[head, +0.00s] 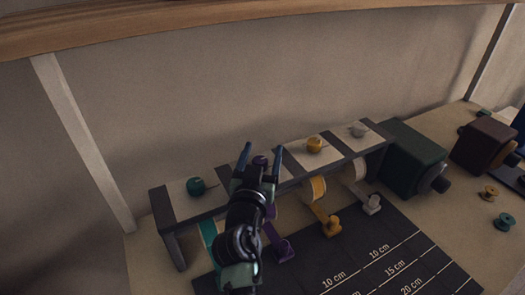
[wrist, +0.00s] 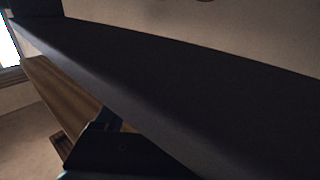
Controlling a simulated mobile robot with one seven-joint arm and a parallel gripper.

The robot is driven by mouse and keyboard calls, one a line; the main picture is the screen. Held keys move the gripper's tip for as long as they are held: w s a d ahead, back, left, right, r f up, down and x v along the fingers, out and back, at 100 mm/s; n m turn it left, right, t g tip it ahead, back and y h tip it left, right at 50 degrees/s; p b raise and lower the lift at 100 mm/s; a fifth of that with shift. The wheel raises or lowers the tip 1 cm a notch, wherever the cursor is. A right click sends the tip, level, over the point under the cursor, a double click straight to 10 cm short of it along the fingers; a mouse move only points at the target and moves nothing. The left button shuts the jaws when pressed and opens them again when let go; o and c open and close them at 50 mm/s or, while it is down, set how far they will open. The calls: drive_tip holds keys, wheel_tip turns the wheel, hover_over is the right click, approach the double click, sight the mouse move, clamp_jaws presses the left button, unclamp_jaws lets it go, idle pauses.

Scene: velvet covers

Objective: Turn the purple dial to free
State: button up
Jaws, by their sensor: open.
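The purple dial (head: 260,161) sits on top of the dark rack with pale panels (head: 328,162), between the teal dial and the yellow dial. My gripper (head: 261,151) is open. In the head view its two bluish fingers appear on either side of the purple dial, with the dial showing between them. I cannot tell whether they touch it or are above it. My gripper hides the panel around the dial, so its pointer and any marks cannot be read. The wrist view shows mostly a close dark surface and does not clearly show the dial.
A teal dial (head: 195,187), a yellow dial (head: 315,145) and a white dial (head: 358,130) stand on the same rack. Ribbon rolls and tabs lie below. A dark mat (head: 405,255) lies in front. A green box (head: 413,155) and a brown box (head: 482,145) stand right.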

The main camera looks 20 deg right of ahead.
drive_tip(key=shift+w, duration=0.1)
drive_tip(key=shift+c, duration=0.4)
clamp_jaws()
